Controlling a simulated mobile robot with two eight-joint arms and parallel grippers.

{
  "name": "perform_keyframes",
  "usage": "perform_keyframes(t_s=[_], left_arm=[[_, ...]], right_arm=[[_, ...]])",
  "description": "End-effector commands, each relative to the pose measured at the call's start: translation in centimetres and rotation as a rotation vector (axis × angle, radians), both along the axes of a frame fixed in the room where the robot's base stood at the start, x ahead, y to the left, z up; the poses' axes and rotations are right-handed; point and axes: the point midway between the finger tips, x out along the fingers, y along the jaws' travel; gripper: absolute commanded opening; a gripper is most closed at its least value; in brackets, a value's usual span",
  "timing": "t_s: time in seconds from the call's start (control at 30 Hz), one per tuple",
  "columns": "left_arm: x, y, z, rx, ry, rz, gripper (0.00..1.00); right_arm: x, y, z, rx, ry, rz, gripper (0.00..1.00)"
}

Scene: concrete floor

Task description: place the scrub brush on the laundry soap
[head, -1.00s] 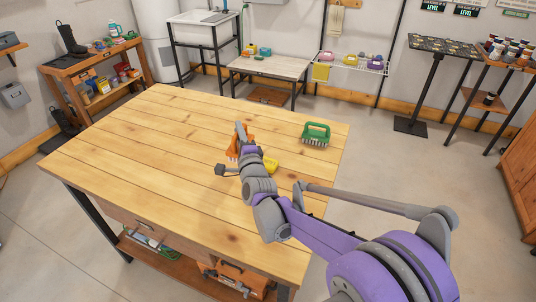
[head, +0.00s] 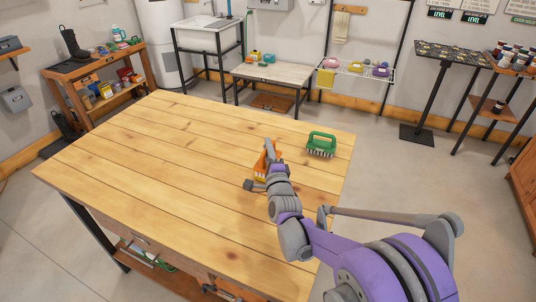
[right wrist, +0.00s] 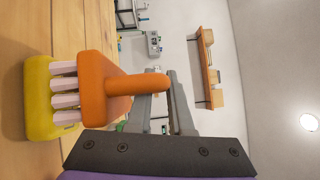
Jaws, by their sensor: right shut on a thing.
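An orange scrub brush (head: 260,164) with pale bristles is held in my right gripper (head: 269,151) over the wooden workbench. In the right wrist view the brush (right wrist: 98,87) has its bristles turned down toward the yellow laundry soap (right wrist: 38,112), which lies on the bench top. The bristles overlap the soap in that view; I cannot tell whether they touch it. The gripper's grey fingers are shut on the brush handle, which partly hides them. In the head view my wrist and the brush hide most of the soap. My left gripper is not in view.
A green-handled brush (head: 321,146) stands near the back right corner of the workbench (head: 150,170). The left and middle of the bench top are clear. A low side table (head: 272,74) with small items and a wire shelf (head: 356,70) stand beyond it.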

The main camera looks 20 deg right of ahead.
Motion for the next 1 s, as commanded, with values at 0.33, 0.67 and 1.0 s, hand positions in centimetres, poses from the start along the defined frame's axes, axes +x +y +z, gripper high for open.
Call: perform_keyframes(t_s=[0.33, 0.67, 1.0], left_arm=[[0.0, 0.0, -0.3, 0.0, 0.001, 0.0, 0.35], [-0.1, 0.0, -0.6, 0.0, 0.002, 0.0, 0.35], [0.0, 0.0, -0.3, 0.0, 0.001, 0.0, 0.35]], right_arm=[[0.0, 0.0, -1.9, 0.0, 0.0, 0.0, 0.0], [0.0, 0.0, -2.2, 0.0, 0.0, 0.0, 0.49], [0.0, 0.0, -1.9, 0.0, 0.0, 0.0, 0.49]])
